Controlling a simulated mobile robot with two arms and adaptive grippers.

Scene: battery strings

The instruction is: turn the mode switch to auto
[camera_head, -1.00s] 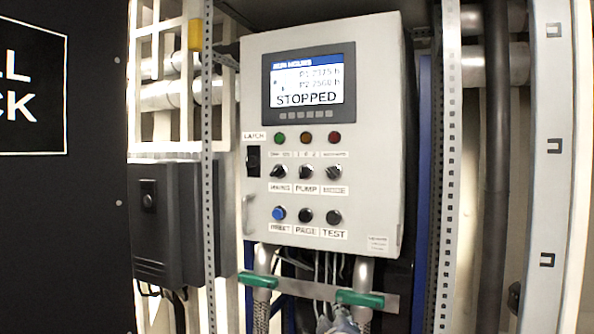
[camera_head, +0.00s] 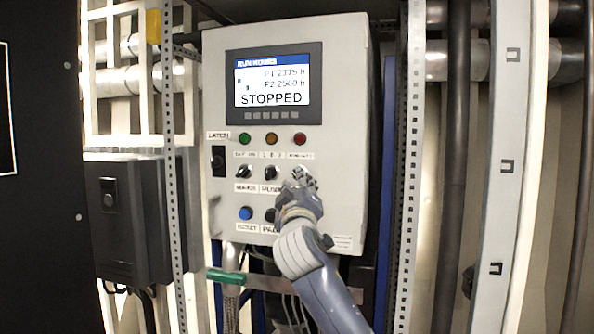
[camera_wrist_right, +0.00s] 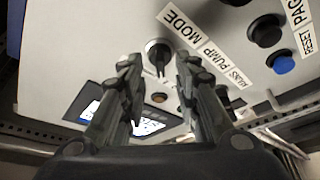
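The mode switch (camera_wrist_right: 157,52) is a black rotary knob with a light ring, beside the MODE label in the right wrist view. Its setting is too small to read. In the head view it is hidden behind my right gripper (camera_head: 303,178), which is in front of the panel's right-hand knob position. In the wrist view my right gripper (camera_wrist_right: 158,68) is open, with one finger on each side of the knob. Gaps show between fingers and knob, and I cannot tell whether either touches it. My left gripper is not in view.
The grey control box (camera_head: 345,100) has a screen (camera_head: 272,85) reading STOPPED. The pump knob (camera_head: 271,172) and mains knob (camera_head: 244,172) are close to the left. The blue reset button (camera_head: 246,213) is below. A perforated upright (camera_head: 408,150) stands to the right.

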